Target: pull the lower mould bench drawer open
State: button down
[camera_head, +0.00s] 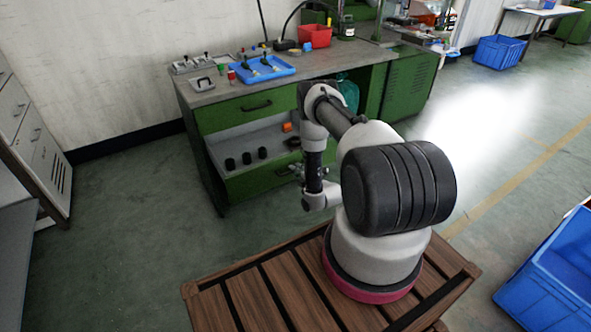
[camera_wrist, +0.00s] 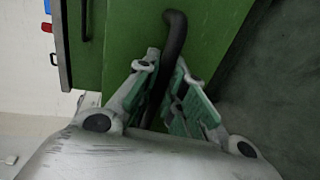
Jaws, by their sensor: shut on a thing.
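The green lower mould bench drawer (camera_head: 262,180) stands out from the bench in the head view, its grey inside showing. Several black cylinders and an orange part lie in it. My gripper (camera_head: 297,172) is at the right part of its front, partly hidden by my arm. In the wrist view, my gripper (camera_wrist: 167,66) is shut on the dark bar handle (camera_wrist: 175,30), with a finger on each side. The green drawer front (camera_wrist: 215,30) is behind the handle.
The upper drawer (camera_head: 245,108) is shut. The bench top (camera_head: 215,95) carries a blue tray (camera_head: 262,69) and a red bin (camera_head: 315,36). Grey cabinets (camera_head: 30,140) stand at the left. A blue crate (camera_head: 545,290) is at the lower right. Floor left of the bench is clear.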

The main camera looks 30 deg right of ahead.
jog(key=shift+s, duration=0.4)
jog(key=c, duration=1.5)
grip_release()
jog(key=v, duration=1.2)
